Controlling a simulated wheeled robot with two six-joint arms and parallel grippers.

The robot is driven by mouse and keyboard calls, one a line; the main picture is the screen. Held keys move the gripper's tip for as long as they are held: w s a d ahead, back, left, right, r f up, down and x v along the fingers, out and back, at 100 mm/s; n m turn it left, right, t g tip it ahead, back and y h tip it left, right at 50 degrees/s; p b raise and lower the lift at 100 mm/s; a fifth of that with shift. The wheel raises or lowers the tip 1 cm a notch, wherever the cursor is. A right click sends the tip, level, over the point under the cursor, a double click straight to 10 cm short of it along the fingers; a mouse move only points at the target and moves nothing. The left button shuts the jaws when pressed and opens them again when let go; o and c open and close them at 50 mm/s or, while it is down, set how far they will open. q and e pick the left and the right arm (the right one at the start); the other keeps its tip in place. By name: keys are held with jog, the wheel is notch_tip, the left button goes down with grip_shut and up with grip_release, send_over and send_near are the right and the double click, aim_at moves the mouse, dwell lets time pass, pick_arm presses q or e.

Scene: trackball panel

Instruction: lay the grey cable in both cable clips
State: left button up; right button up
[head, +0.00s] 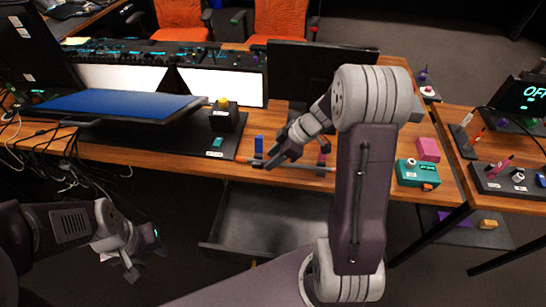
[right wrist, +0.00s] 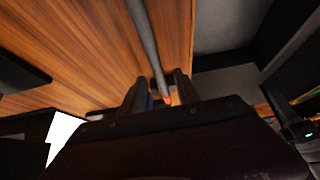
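The grey cable (head: 300,167) lies along the front edge of the wooden desk, with an orange end at its left. It also shows in the right wrist view (right wrist: 147,40), running down to an orange tip between the fingers. A blue clip (head: 258,145) stands near the cable's left end, and a dark reddish-purple clip (head: 322,160) stands near its right end. Whether the cable sits in either clip cannot be told. My right gripper (head: 272,160) is open over the cable's left part, its fingers apart on either side. My left gripper (head: 122,268) looks open and empty, low at the left.
An open grey drawer (head: 270,215) sticks out below the desk edge. A black box with a yellow button (head: 224,112) stands left of the clips. A teal box (head: 416,174) and a pink block (head: 428,149) stand at the right. Monitors stand behind.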

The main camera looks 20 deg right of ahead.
jog(key=p+v, duration=0.1)
jog(key=v, duration=0.8)
jog(key=shift+s+p, duration=0.1)
jog(key=shift+p, duration=0.25)
